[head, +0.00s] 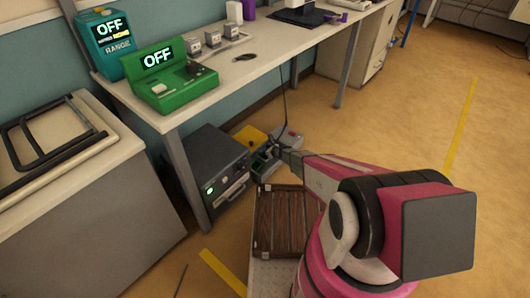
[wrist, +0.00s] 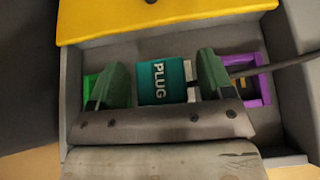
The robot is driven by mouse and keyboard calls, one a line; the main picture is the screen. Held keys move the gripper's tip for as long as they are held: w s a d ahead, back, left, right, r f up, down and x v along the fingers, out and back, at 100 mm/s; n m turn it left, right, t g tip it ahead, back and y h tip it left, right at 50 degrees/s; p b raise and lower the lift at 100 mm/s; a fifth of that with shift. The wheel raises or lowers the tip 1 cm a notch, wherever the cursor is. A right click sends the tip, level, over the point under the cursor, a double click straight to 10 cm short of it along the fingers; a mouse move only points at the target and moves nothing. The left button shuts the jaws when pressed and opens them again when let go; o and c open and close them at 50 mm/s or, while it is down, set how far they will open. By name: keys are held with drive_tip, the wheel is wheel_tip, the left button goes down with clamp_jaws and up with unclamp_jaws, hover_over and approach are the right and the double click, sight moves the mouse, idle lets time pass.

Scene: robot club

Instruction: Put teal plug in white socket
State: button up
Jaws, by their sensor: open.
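The teal plug (wrist: 158,84), marked PLUG, sits between the two green fingers of my gripper (wrist: 163,77) in the wrist view. The fingers are open, with a gap on either side of the plug. A narrow white piece (wrist: 191,78) shows just right of the plug; it may be part of the white socket, mostly hidden. I cannot tell whether the plug is seated in it. A dark cable (wrist: 286,62) runs off to the right. In the head view my gripper (head: 278,151) is low by the grey box, and the plug is too small to make out.
A green socket (wrist: 92,86) and a purple socket (wrist: 256,84) lie either side in the grey box (wrist: 68,100), with a yellow panel (wrist: 160,18) along one edge. A dark unit (head: 217,172) and a slatted wooden crate (head: 283,222) stand close by. The table (head: 245,72) overhangs behind.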

drive_tip(key=v, duration=1.2)
drive_tip(key=s+d+r+n+g, duration=0.1)
drive_tip(key=s+r+n+g, duration=0.1)
drive_tip(key=s+r+n, duration=0.35)
drive_tip(key=s+d+r+n+g+h, duration=0.1)
drive_tip(key=s+r+n, duration=0.15)
drive_tip(key=r, duration=0.55)
drive_tip(key=s+r+n+g, duration=0.2)
drive_tip(key=s+r+n, duration=0.1)
drive_tip(key=r+n, duration=0.3)
drive_tip(key=s+d+r+n+g+h, duration=0.1)
drive_tip(key=s+d+r+n+h, duration=0.3)
drive_tip(key=s+r, duration=0.4)
drive_tip(key=s+d+r+n+g+h, duration=0.1)
drive_tip(key=s+d+r+n+h, duration=0.3)
drive_tip(key=s+d+r+n, duration=0.3)
wheel_tip(320, 180, up, 5)
drive_tip(key=shift+s+d+f+n+g+h, duration=0.15)
drive_tip(key=shift+s+d+n+g+h, duration=0.15)
drive_tip(key=shift+s+d, duration=0.7)
drive_tip(key=shift+w+d, duration=0.15)
drive_tip(key=shift+w, duration=0.15)
